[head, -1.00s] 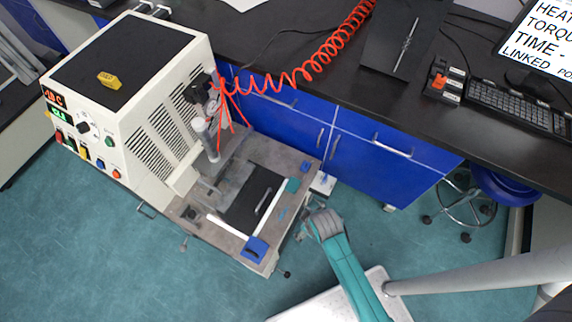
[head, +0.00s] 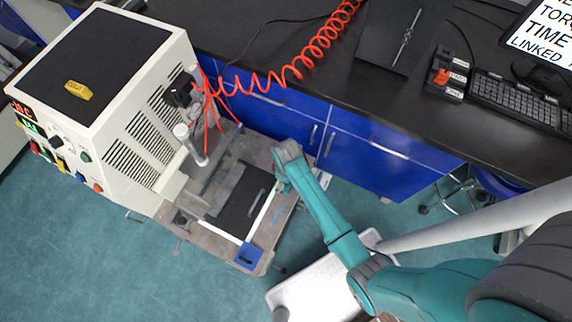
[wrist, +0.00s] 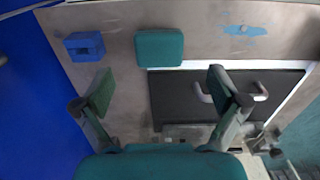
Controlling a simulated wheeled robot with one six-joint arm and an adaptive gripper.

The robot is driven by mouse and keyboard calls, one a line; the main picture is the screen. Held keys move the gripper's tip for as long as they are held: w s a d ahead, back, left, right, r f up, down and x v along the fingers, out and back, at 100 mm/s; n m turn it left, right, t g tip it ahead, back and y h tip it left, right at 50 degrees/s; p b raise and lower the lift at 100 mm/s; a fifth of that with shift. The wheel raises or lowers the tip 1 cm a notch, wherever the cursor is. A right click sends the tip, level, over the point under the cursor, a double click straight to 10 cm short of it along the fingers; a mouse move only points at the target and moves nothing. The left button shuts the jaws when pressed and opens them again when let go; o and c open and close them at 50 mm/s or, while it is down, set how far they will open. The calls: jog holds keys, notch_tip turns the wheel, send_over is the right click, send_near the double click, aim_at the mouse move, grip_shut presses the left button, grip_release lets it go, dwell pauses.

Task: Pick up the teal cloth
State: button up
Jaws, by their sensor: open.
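The teal cloth (wrist: 159,48) shows in the wrist view as a folded, rounded teal pad lying flat on the metal bench top, beside the corner of the white-edged black plate. My gripper (wrist: 160,88) is open, with one finger on each side of the picture. The cloth lies beyond the fingertips, roughly centred between them, and nothing is between the fingers. In the head view my gripper (head: 282,182) is over the right side of the bench and hides the cloth.
A blue block (wrist: 84,45) lies left of the cloth and a flat blue patch (wrist: 245,30) to its right. The black plate (wrist: 180,98) has a metal handle. The white machine (head: 110,90) stands at left; a red coiled hose (head: 300,62) hangs above the bench.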

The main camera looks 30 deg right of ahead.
jog(key=shift+w+f, duration=0.15)
jog(key=shift+f, duration=2.65)
jog(key=c, duration=1)
